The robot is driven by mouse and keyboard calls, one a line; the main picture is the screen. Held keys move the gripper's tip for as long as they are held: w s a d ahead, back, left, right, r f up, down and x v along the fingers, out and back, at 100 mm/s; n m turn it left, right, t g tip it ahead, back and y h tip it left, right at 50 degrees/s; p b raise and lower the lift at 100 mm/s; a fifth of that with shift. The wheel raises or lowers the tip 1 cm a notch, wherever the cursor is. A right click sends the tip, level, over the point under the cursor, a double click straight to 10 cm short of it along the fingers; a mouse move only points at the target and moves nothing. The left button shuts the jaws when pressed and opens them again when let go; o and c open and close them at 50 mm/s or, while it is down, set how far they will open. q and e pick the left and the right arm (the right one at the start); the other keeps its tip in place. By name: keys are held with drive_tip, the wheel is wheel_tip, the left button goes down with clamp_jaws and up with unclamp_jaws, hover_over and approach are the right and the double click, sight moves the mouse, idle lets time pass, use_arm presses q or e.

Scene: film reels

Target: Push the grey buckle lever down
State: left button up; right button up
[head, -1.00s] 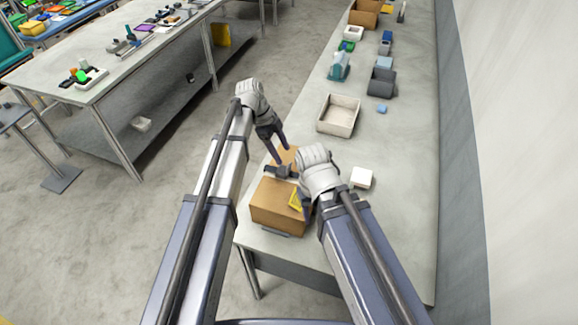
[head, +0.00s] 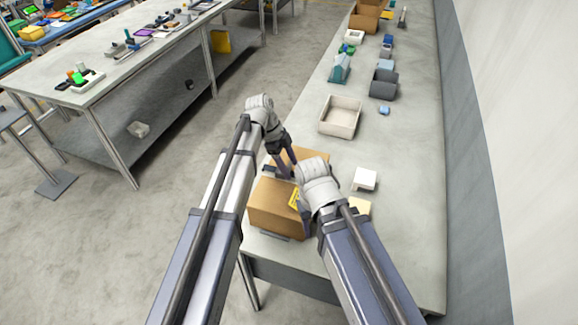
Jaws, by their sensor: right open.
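A brown cardboard box (head: 272,208) with a yellow label (head: 294,199) sits at the near left end of the long bench. A dark grey buckle part (head: 268,168) shows at the box's far side, partly covered by my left gripper; its lever is too small to make out clearly. My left gripper (head: 288,168) points down at the buckle area with its fingers apart; I cannot tell whether it touches. My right gripper (head: 301,215) is open beside the box's right side, its fingers mostly hidden behind my own wrist.
A beige open bin (head: 340,117) stands farther back, with grey bins (head: 383,84) and small items beyond.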

use_arm(q)
clamp_jaws()
idle(0.3)
drive_tip(key=shift+s+d+r+y+p, duration=0.15)
drive_tip(key=shift+d+y+p, duration=0.05)
drive_tip(key=shift+y+p, duration=0.2)
drive_tip(key=shift+s+d+t+y, duration=0.1)
drive_tip(key=shift+d+t+y, duration=0.15)
drive_tip(key=shift+y, duration=0.35)
drive_tip(key=shift+d+f+t+y+p, duration=0.25)
drive_tip(key=shift+t+y+p, duration=0.1)
drive_tip(key=shift+y, duration=0.55)
drive_tip(key=shift+d+f+t+y, duration=0.15)
drive_tip(key=shift+t+y, duration=0.15)
drive_tip(key=shift+y, duration=0.6)
